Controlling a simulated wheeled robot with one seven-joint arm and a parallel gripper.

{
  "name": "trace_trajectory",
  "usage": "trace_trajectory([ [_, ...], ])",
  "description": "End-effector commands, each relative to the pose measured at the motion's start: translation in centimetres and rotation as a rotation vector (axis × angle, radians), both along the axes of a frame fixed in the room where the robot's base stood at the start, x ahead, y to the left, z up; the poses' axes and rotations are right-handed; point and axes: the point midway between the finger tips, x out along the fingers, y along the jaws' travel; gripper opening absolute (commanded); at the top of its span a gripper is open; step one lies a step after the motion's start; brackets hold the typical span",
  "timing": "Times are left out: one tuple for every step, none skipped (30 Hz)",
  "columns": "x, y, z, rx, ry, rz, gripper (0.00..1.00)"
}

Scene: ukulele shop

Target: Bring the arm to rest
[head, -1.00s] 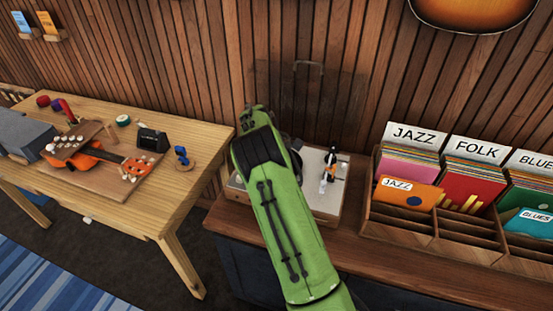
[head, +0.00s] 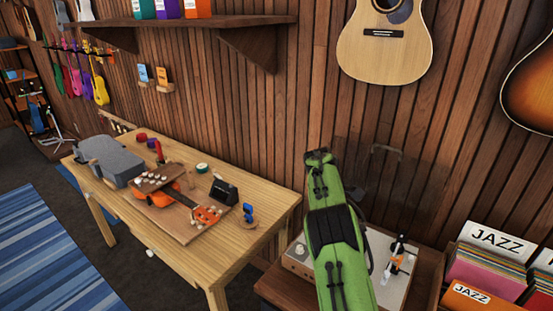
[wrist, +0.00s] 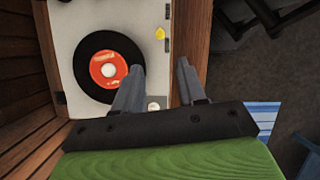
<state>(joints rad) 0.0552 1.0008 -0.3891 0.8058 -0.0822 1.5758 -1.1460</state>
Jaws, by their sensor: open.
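My green arm (head: 336,230) rises across the head view in front of the record player (head: 393,272). My gripper is hidden behind the arm in the head view. In the wrist view my gripper (wrist: 160,85) is open, with two grey fingers apart and nothing between them. Below it lies the record player (wrist: 70,20), with a black record with a red label (wrist: 108,69) on it.
A wooden table (head: 262,232) at left holds an orange ukulele (head: 180,199), a grey case (head: 108,160) and small tools. Record bins (head: 490,262) stand at right. An acoustic guitar (head: 385,55) hangs on the wall. A blue striped rug (head: 45,250) lies on the floor.

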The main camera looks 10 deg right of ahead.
Motion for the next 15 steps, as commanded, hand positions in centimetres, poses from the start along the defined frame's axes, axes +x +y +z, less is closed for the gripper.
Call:
trace_trajectory([
  [-0.1,0.1,0.6,0.002,-0.015,-0.011,0.40],
  [-0.3,0.2,1.2,0.006,-0.030,-0.026,0.40],
  [-0.6,0.5,2.4,0.012,-0.058,-0.054,0.40],
  [-1.0,0.7,3.5,0.018,-0.087,-0.083,0.40],
  [-1.5,1.1,4.8,0.027,-0.120,-0.114,0.40],
  [-2.4,1.7,6.4,0.041,-0.165,-0.161,0.40],
  [-3.1,2.2,7.6,0.051,-0.198,-0.198,0.40],
  [-4.0,2.7,8.7,0.063,-0.230,-0.233,0.40],
  [-5.1,3.4,10.2,0.078,-0.273,-0.278,0.40],
  [-6.0,4.0,11.1,0.090,-0.303,-0.310,0.40],
  [-7.0,4.6,12.0,0.102,-0.334,-0.342,0.40],
  [-8.3,5.4,13.2,0.119,-0.373,-0.383,0.40],
  [-9.4,6.0,13.9,0.131,-0.401,-0.413,0.40],
  [-10.5,6.7,14.6,0.144,-0.427,-0.441,0.40],
  [-12.1,7.5,15.4,0.161,-0.463,-0.480,0.40],
])
